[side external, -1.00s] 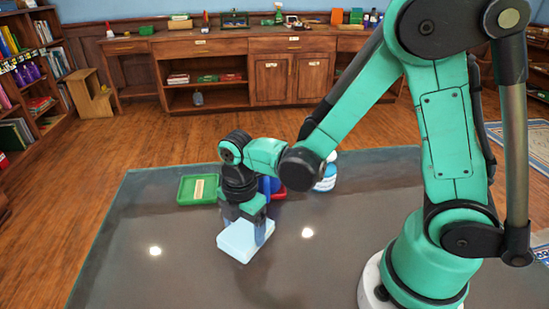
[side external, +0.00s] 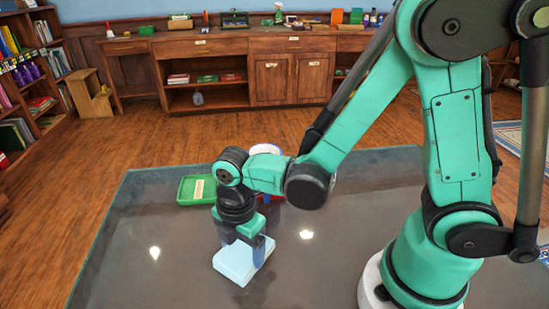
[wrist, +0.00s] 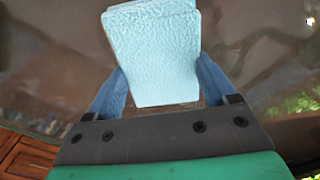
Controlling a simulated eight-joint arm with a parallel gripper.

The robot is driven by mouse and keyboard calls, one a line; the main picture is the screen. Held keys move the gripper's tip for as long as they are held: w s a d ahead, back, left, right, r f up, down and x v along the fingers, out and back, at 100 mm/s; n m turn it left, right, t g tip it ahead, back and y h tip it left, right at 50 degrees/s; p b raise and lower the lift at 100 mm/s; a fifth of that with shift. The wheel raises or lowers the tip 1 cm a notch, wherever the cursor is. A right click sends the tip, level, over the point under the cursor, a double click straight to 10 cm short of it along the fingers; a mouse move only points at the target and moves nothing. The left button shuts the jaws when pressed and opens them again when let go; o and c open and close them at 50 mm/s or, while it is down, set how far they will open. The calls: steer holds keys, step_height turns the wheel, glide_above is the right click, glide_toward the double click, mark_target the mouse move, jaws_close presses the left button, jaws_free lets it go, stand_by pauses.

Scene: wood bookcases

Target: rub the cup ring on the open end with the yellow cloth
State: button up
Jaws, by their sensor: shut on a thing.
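My gripper (side external: 245,250) is shut on a light blue folded cloth or pad (side external: 238,264), low at the dark table top (side external: 150,225). In the wrist view the light blue pad (wrist: 153,55) sits between the two blue fingers and reaches out beyond them. I cannot tell whether it touches the table. No yellow cloth shows in either view. I cannot make out a cup ring; the pad and gripper hide part of the surface.
A green tray (side external: 184,197) with a pale strip in it lies at the table's far side. Red and blue items beside it are mostly hidden by my arm. The table's left and front parts are clear. Wooden cabinets (side external: 270,75) stand beyond.

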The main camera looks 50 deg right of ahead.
steer(key=shift+w+d+r, duration=0.2)
steer(key=shift+w+d, duration=0.1)
steer(key=shift+d, duration=0.05)
steer(key=shift+w+d+f, duration=0.2)
steer(key=shift+w+d, duration=0.6)
steer(key=shift+w+d+r, duration=0.15)
steer(key=shift+w+d, duration=0.9)
steer(key=shift+s+a, duration=2.15)
steer(key=shift+a, duration=0.05)
steer(key=shift+s+a, duration=0.8)
steer(key=shift+d+r, duration=0.1)
steer(key=shift+r, duration=3.8)
